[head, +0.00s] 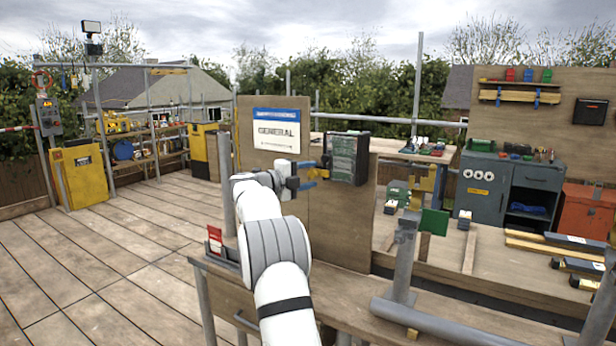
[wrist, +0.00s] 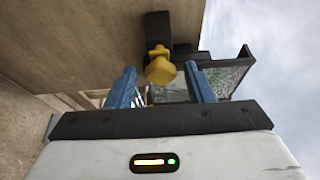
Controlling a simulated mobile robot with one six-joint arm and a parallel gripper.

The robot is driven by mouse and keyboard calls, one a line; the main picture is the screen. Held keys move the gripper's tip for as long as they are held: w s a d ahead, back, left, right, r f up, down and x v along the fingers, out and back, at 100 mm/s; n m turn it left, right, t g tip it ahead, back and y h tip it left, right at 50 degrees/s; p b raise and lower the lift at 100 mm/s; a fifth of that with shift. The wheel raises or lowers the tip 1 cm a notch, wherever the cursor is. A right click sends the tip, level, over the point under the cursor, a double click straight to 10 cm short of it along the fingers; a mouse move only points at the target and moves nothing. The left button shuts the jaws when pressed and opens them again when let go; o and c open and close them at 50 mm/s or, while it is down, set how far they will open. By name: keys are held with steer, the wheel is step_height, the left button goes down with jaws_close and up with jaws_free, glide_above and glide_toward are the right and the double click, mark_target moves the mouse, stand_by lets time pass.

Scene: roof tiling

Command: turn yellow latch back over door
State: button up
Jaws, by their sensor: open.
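The yellow latch (wrist: 160,66) is a small knob-like piece on a dark mount in the wrist view. In the head view it shows only as a small yellow patch (head: 318,173) at my gripper tip. My gripper (wrist: 161,84) is open, with its blue fingers on either side of the latch; I cannot tell whether they touch it. A dark box with a grey-green patterned door (head: 348,158) is mounted on the wooden board, just right of my gripper (head: 310,173). The door (wrist: 228,78) also shows behind the right finger, partly hidden. Its exact position is unclear.
The wooden board (head: 275,108) bears a "GENERAL" sign (head: 276,130) above my arm. A workbench (head: 350,295) with a grey pipe (head: 440,322) and a green plate (head: 434,221) lies below and right. Open decking (head: 110,250) is at the left.

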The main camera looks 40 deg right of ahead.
steer(key=a, duration=0.7)
steer(key=shift+a, duration=0.4)
